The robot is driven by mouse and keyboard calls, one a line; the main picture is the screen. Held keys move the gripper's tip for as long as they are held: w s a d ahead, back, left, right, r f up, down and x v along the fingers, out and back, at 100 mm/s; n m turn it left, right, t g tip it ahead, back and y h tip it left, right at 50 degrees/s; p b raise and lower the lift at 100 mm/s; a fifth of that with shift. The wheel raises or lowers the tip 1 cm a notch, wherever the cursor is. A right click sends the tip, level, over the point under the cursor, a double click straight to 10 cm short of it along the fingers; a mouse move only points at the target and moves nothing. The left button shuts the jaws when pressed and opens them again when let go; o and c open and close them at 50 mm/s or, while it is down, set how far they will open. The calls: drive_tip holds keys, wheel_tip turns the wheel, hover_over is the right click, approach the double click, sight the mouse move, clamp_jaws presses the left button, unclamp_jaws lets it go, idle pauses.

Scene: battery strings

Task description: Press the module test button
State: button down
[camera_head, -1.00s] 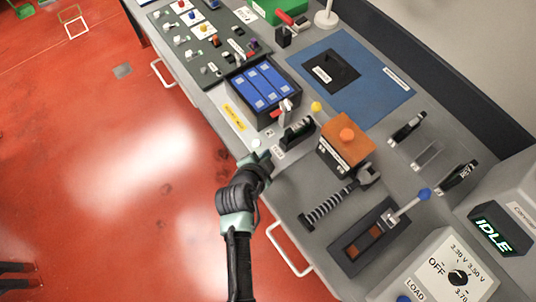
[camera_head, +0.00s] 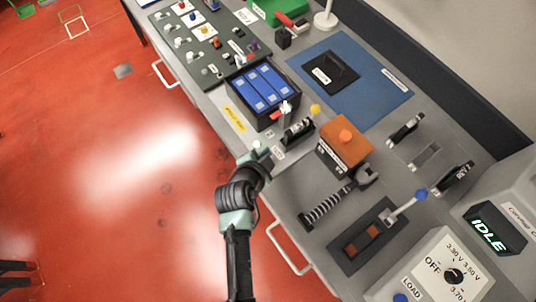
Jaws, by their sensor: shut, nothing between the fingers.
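An orange box (camera_head: 345,145) with a round orange button (camera_head: 345,135) on top stands on the grey bench, right of my arm. Its label is too small to read, so I cannot tell if this is the module test button. My gripper (camera_head: 259,153) is at the far end of my arm, over the bench's front edge. It is shut, with nothing seen in it; the fingertips are hard to make out. It is apart from the orange box, to its left. A black tray (camera_head: 284,116) holding blue battery modules (camera_head: 263,86) lies beyond my gripper.
A wrench-like tool (camera_head: 325,207) and a blue-knobbed lever (camera_head: 421,194) are to the right. A display (camera_head: 487,235) reads IDLE. A blue mat (camera_head: 375,95) lies behind.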

drive_tip(key=shift+r+p, duration=1.75)
drive_tip(key=shift+r, duration=0.7)
drive_tip(key=w+d+r+n+t+b, duration=0.1)
drive_tip(key=w+r+n+t, duration=0.3)
drive_tip(key=r, duration=1.3)
drive_tip(key=w+d+r+n+t+b, duration=0.15)
drive_tip(key=w+r+t, duration=0.45)
drive_tip(key=r, duration=1.1)
drive_tip(key=s+r+n+t+y, duration=0.1)
drive_tip(key=s+r, duration=0.4)
drive_tip(key=r, duration=0.5)
drive_tip(key=s+a+r+n+t+y+b, duration=0.1)
drive_tip(key=s+r+n+t, duration=0.2)
drive_tip(key=s+r, duration=0.3)
drive_tip(key=s+r+n+t+b, duration=0.1)
drive_tip(key=s+r+n+t, duration=0.2)
drive_tip(key=r, duration=1.2)
drive_tip(key=shift+s+a+r+t+y, duration=0.2)
drive_tip(key=shift+s+a+t+y, duration=0.2)
drive_tip(key=shift+s+t, duration=0.6)
drive_tip(key=shift+s, duration=0.1)
